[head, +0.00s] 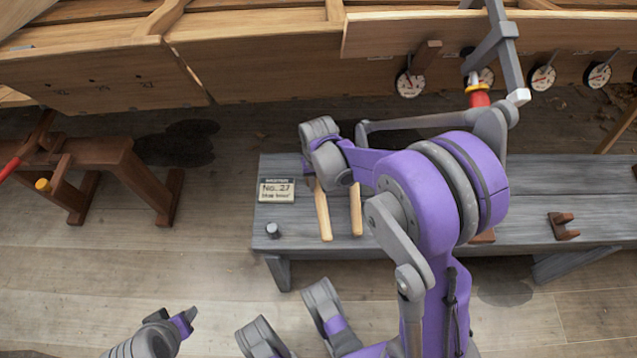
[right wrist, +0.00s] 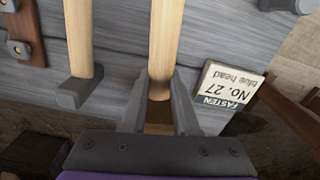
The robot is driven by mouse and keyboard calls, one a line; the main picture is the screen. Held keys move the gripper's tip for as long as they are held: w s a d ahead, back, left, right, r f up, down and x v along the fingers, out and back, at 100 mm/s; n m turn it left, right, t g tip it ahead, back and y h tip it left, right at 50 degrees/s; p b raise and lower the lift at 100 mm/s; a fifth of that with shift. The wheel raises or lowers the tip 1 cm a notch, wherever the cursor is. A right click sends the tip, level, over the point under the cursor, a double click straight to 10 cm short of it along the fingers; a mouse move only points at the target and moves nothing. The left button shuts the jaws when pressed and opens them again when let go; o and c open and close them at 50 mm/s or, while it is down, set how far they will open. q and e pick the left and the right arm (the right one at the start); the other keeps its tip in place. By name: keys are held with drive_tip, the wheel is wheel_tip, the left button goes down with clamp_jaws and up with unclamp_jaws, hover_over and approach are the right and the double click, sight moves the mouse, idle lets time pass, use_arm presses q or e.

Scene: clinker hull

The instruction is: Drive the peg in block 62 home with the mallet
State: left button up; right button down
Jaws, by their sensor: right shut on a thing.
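My right gripper (head: 318,178) is over the left end of the grey bench. In the right wrist view its fingers (right wrist: 160,105) are shut on a pale wooden handle (right wrist: 161,45), the one nearer the card; this handle also shows in the head view (head: 323,215). Its head cannot be made out. A second wooden handle (head: 356,212) lies beside it, with a grey piece at its end in the wrist view. Round dials (head: 410,83) line the hull plank; their numbers are unreadable, so I cannot tell block 62 or its peg. My left gripper (head: 187,318) is at the bottom left, its jaws unclear.
A card (head: 277,190) reading "FASTEN No. 27 blue head" is at the left end of the grey bench (head: 530,210). A small dark cylinder (head: 272,230) and a brown bracket (head: 563,226) stand on it. A brown trestle (head: 125,165) is at left. Floor between is clear.

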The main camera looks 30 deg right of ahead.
wheel_tip(320, 180, up, 8)
drive_tip(key=p, duration=0.5)
drive_tip(key=shift+r, duration=0.1)
drive_tip(key=c, duration=1.3)
unclamp_jaws()
clamp_jaws()
